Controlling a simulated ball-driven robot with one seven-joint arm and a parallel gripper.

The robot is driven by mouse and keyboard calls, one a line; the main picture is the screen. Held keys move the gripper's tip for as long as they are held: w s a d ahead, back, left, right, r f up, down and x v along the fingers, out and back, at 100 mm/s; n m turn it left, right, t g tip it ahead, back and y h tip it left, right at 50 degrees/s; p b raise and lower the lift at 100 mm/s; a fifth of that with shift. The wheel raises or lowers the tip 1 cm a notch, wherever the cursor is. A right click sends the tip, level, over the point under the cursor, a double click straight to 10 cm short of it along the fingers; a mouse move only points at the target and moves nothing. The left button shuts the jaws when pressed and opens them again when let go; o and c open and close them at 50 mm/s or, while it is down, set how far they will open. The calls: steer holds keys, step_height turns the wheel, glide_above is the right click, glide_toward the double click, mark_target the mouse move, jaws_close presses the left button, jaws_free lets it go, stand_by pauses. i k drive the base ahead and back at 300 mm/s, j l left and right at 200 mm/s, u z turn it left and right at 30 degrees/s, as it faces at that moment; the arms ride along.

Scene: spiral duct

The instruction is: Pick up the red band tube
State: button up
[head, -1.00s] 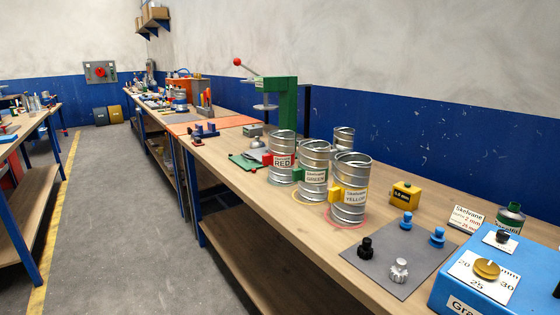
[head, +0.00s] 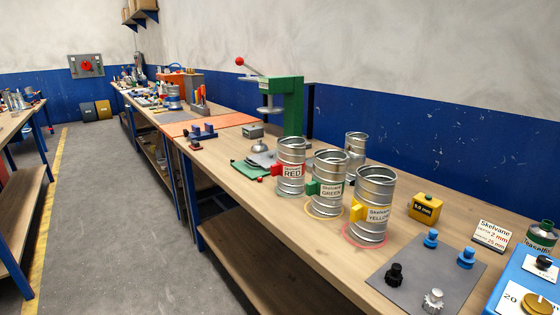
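The red band tube (head: 291,166) is a ribbed silver metal tube with a label reading RED and a red block on its left side. It stands upright on the wooden bench (head: 240,214), left of the green-labelled tube (head: 328,184) and the yellow-labelled tube (head: 371,203). The green-labelled tube stands close by its right side. My gripper does not show in the head view.
Another silver tube (head: 356,146) stands behind. A green press (head: 286,105) with a red-knobbed lever rises behind the red tube. A yellow block (head: 424,207) and a grey mat (head: 425,275) with knobs lie right. The floor aisle (head: 110,220) is clear.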

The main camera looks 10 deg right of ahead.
mark_target(289, 169)
steer(key=i+j, duration=0.5)
steer(key=i+j+z, duration=0.1)
steer(key=i+j, duration=0.4)
steer(key=j, duration=0.15)
steer(key=i+j+z, duration=0.1)
steer(key=i+j, duration=0.35)
steer(key=j, duration=0.2)
